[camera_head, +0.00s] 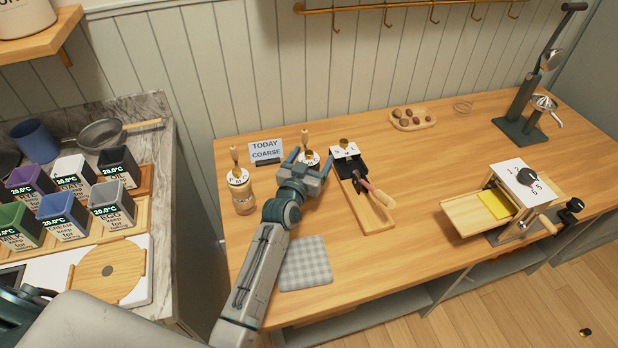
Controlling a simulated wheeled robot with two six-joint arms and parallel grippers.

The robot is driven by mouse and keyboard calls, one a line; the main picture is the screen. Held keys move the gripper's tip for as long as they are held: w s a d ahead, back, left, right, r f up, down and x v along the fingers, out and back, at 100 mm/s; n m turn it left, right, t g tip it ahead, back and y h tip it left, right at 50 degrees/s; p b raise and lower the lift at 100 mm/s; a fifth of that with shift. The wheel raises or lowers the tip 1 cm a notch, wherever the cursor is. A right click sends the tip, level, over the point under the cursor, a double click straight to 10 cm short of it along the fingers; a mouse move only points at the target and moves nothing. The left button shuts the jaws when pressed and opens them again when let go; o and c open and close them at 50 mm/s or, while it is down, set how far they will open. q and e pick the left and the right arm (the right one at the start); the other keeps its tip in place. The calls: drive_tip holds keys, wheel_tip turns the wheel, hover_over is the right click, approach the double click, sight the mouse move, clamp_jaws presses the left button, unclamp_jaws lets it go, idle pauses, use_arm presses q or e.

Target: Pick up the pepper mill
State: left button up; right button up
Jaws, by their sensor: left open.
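Two mills with wooden handles and white lettered dial tops stand at the left of the wooden table; I cannot tell which one the task means. The left mill (243,196) is upright, with a glass-like brown body, and stands clear of my gripper. The other mill (305,138) is farther back and right. Its top and handle show, and its body is mostly hidden behind my left gripper (310,156). That gripper is open, with one finger on either side of this mill as seen from here; I cannot tell whether they touch it. My right gripper is not in view.
A "TODAY COARSE" sign (266,150) stands behind the mills. Right of my gripper is a black grater-like tool on a wooden board (370,210). A checkered cloth (305,264) lies in front.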

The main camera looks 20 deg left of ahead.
use_arm(q)
clamp_jaws()
drive_tip(key=shift+r, duration=0.1)
